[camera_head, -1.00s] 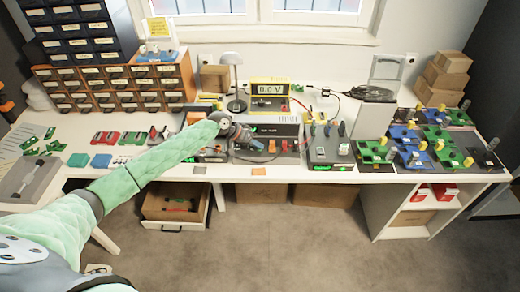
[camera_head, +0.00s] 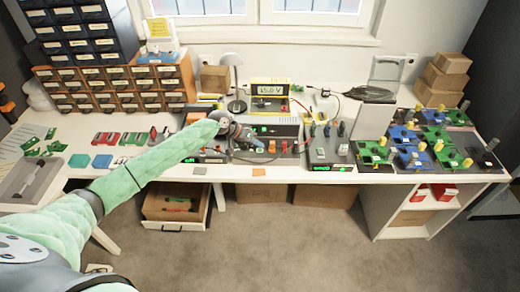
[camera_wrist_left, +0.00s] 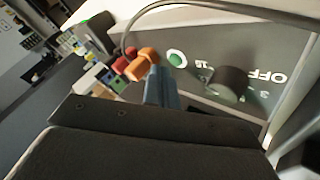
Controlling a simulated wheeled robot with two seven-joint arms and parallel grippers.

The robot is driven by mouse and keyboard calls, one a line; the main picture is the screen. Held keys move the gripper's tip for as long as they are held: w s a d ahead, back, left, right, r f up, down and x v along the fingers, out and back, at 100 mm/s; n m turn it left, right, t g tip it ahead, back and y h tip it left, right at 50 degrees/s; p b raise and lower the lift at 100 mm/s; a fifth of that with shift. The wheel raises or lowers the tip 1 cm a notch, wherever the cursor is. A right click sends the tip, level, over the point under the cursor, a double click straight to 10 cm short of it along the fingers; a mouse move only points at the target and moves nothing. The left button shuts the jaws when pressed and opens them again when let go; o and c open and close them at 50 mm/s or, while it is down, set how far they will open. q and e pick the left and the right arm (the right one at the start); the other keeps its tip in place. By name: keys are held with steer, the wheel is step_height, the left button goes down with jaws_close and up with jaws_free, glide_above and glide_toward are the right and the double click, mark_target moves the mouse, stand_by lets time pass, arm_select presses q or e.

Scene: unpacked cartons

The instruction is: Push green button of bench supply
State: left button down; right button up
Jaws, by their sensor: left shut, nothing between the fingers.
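The bench supply (camera_head: 285,131) is a grey box in the middle of the table, behind my left gripper in the head view. In the left wrist view its front panel (camera_wrist_left: 205,45) fills the upper right. The round green button (camera_wrist_left: 176,58) shows there, left of a dark knob (camera_wrist_left: 229,83) and "OFF" lettering. My left gripper (camera_head: 259,145) is shut and empty; its blue-grey fingertips (camera_wrist_left: 159,72) show just below and left of the button. I cannot tell whether they touch the panel. My right gripper is not in view.
Boards (camera_head: 409,139) fill the right of the table. The front edge is mostly clear.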

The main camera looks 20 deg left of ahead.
arm_select(q)
step_height(320, 180, up, 6)
steer(key=p, duration=0.3)
steer(key=shift+p, duration=0.35)
stand_by(0.5)
